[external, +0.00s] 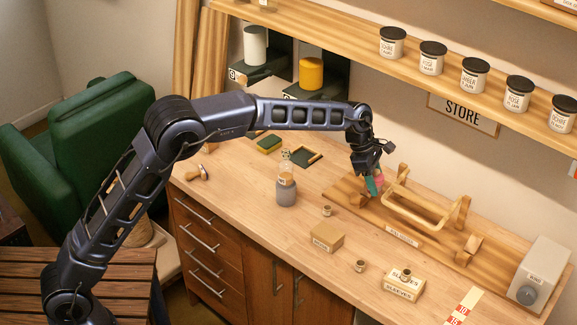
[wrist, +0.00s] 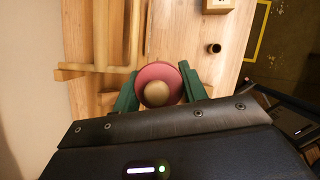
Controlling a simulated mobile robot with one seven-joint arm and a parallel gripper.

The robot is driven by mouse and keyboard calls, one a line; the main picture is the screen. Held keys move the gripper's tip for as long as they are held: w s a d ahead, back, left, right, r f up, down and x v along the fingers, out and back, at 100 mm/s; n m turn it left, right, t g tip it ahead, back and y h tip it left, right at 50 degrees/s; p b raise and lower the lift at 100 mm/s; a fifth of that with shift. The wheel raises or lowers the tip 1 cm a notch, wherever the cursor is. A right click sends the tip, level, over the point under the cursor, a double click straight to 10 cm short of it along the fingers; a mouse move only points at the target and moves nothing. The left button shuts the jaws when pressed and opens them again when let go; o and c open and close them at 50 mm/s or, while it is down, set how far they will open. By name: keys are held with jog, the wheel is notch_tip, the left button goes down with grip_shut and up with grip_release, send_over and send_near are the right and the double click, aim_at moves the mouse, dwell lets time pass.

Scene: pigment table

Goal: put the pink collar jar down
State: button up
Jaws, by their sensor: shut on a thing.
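The pink collar jar (wrist: 146,74) is seen from above in the wrist view, with a wide pink ring around a rounded tan top. My gripper (wrist: 157,83) is shut on it, one green finger on each side. In the external view my gripper (external: 374,184) points down at the left part of the long wooden stand on the bench, and a little pink of the jar shows beside a green finger. The jar's underside is hidden, so I cannot tell whether it touches the stand.
The wooden stand (external: 447,249) has raised rails right of my gripper. A small metal cup (external: 326,210), a cardboard box (external: 327,237), a sleeves box (external: 404,286) and a grey-based bottle (external: 286,188) stand on the bench. A shelf of labelled jars (external: 433,58) hangs above.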

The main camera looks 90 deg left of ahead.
aim_at(383, 178)
jog(key=shift+r, duration=0.85)
notch_tip(383, 178, up, 5)
jog(key=shift+a+r, duration=0.1)
jog(key=s+a+n, duration=0.1)
jog(key=s+a, duration=0.5)
jog(key=s, duration=0.6)
jog(key=s+a, duration=0.6)
jog(key=s, duration=0.6)
jog(key=s+a+n, duration=0.1)
jog(key=s+a, duration=0.5)
jog(key=s, duration=0.6)
jog(key=shift+y, duration=0.3)
jog(key=f, duration=2)
jog(key=shift+w+a+f, duration=0.1)
jog(key=shift+w+f, duration=0.1)
jog(key=shift+w, duration=0.1)
jog(key=shift+f, duration=2.5)
jog(key=shift+f, duration=0.1)
jog(key=o, duration=1)
jog(key=shift+o, duration=0.2)
